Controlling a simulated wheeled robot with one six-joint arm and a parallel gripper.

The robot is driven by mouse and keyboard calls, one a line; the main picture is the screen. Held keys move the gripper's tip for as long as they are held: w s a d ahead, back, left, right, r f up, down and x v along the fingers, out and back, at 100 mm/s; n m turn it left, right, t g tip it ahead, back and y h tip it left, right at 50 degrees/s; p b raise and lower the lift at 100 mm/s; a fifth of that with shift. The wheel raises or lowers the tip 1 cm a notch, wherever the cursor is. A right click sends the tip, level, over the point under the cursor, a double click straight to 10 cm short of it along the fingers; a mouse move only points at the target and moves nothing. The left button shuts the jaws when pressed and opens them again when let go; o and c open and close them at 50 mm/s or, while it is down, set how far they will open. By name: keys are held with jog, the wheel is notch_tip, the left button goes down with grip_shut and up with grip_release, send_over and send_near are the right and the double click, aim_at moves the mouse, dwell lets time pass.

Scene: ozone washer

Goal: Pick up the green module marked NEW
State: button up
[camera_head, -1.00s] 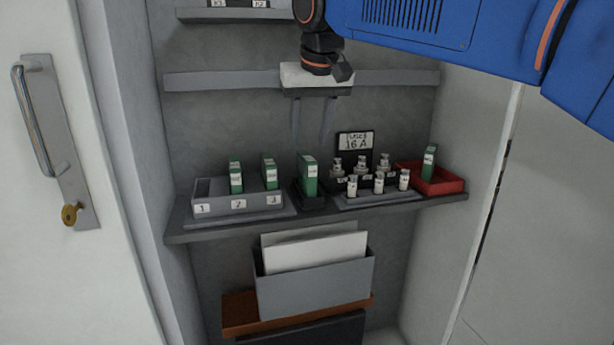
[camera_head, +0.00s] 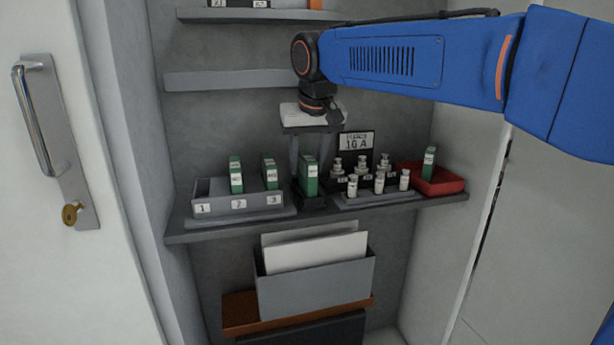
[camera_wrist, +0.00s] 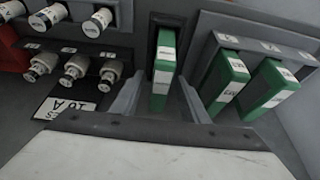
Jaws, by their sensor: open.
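A green module (camera_head: 308,178) with a white label stands upright in a black holder (camera_head: 312,203) at the middle of the shelf. It also shows in the wrist view (camera_wrist: 160,88). Two more green modules (camera_head: 236,176) (camera_head: 270,173) stand in the grey numbered tray (camera_head: 209,208), and another (camera_head: 429,162) leans in the red bin (camera_head: 453,185). The label words are too small to read, so I cannot tell which is marked NEW. My gripper (camera_head: 309,158) is open, pointing down over the middle module. In the wrist view its fingers flank that module; contact is not clear.
Several white cylindrical fuses (camera_head: 379,182) stand on a rack right of the middle module, before a small sign (camera_head: 356,144). An upper shelf (camera_head: 200,80) runs behind my gripper. A grey box with papers (camera_head: 314,285) stands below. Cabinet walls close both sides.

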jog(key=shift+f, duration=0.2)
dwell(0.6)
grip_shut()
